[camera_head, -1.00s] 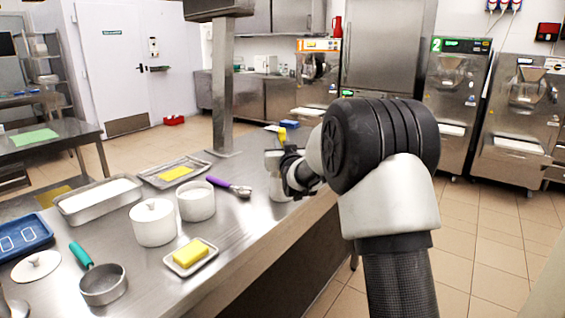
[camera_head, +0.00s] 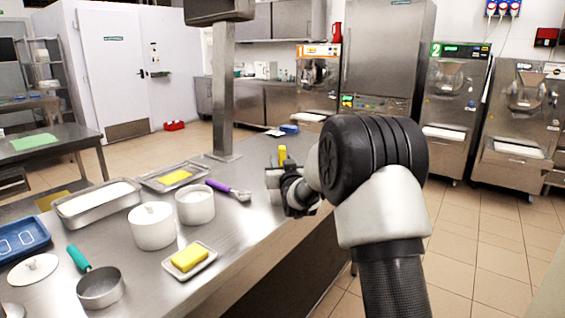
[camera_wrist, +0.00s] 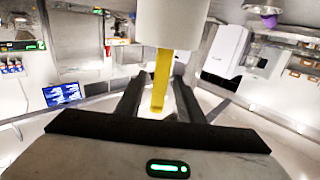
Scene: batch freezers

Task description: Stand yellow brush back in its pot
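The yellow brush (camera_head: 283,155) is upright at the counter edge in the head view. In the wrist view, which is upside down, its yellow handle (camera_wrist: 161,80) rises from the rim line of the white pot (camera_wrist: 172,22). The pot hides the brush's lower end, so I cannot see the bristles. My gripper (camera_wrist: 160,82) is level, with one dark finger on each side of the handle. The fingers are apart, and a gap shows beside the handle. In the head view my wrist partly hides the pot.
A purple-handled scoop (camera_head: 228,190), a white canister (camera_head: 195,206), a lidded white pot (camera_head: 152,226) and a yellow block on a dish (camera_head: 189,257) stand left of my gripper. A steel post (camera_head: 222,95) rises behind them. The floor right of the counter (camera_head: 470,235) is clear.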

